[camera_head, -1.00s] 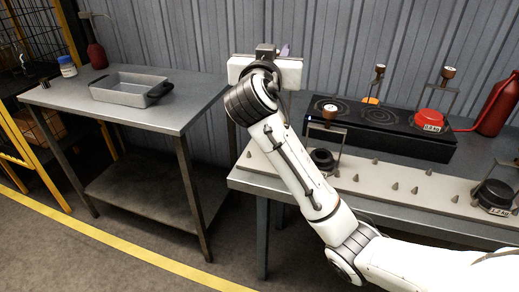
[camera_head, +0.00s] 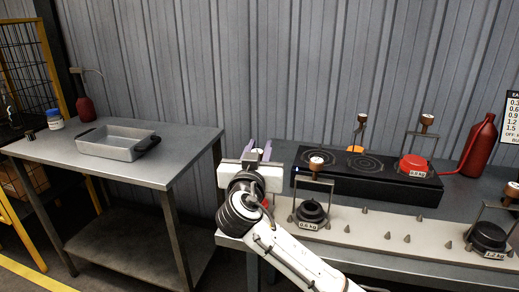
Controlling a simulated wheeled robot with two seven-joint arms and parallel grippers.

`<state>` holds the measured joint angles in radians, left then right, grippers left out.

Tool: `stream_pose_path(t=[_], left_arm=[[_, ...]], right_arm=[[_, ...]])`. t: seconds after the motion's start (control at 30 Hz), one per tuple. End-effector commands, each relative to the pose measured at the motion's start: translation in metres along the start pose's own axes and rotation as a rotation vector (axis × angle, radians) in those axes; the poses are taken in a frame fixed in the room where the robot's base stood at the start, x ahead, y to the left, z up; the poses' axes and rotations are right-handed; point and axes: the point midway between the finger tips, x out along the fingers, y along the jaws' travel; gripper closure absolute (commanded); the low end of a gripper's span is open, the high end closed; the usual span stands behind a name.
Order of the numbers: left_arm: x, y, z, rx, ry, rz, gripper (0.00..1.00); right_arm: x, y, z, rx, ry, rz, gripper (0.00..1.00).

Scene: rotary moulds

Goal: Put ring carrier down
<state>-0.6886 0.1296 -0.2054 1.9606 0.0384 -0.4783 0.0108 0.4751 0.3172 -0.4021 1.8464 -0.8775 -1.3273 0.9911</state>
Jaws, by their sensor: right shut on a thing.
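My right gripper (camera_head: 257,152) is over the left end of the right-hand bench. Its purple fingers are shut on a small pale-topped thing, probably a carrier's knob; my wrist hides the rest. A ring carrier (camera_head: 316,162) with a black ring marked 0.6 kg stands on the pale pegged board (camera_head: 375,232), just right of my wrist. Another carrier with a black 1.2 kg ring (camera_head: 488,236) stands at the board's right. A carrier with a red ring (camera_head: 414,165) is on the black two-ring unit (camera_head: 380,184). An orange one (camera_head: 357,150) shows behind it. My left gripper is out of view.
A grey side table (camera_head: 160,172) on the left holds an empty metal tray (camera_head: 112,150), a blue-white jar (camera_head: 54,118) and a red bottle (camera_head: 85,108). A red cylinder (camera_head: 480,145) stands at the back right. A gap separates the two tables.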

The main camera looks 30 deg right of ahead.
Motion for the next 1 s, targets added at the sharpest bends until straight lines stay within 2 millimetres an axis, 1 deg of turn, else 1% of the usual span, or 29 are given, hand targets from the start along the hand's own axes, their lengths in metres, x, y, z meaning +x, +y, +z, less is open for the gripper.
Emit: stream_pose_path(t=[0.07,0.17,0.2,0.27,0.3,0.53,0.67,0.77,0.87,1.0], left_arm=[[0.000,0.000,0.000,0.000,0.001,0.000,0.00],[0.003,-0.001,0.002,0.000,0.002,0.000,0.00],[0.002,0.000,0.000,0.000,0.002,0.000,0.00],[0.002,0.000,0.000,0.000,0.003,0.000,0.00],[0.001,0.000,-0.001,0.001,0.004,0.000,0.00],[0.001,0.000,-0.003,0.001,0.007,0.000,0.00],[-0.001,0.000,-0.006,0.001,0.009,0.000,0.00],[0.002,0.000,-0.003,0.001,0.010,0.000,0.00],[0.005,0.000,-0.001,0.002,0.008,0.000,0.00],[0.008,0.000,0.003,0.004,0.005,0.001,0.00]], right_arm=[[0.000,0.000,-0.002,0.002,0.003,0.000,1.00],[0.000,0.000,0.002,0.003,0.003,0.000,1.00],[0.000,0.000,0.002,0.001,0.000,0.000,0.71],[0.000,0.000,0.002,0.001,-0.001,0.000,0.61],[0.000,0.000,0.002,0.001,-0.001,0.000,0.58],[0.000,0.000,0.002,0.000,-0.001,0.000,0.58],[-0.001,0.000,-0.002,0.000,0.000,-0.001,0.58],[-0.015,-0.002,0.002,0.003,-0.003,-0.005,0.58],[-0.035,-0.002,0.003,0.005,-0.005,-0.005,0.58],[-0.066,-0.002,0.003,0.006,-0.005,-0.006,0.58]])
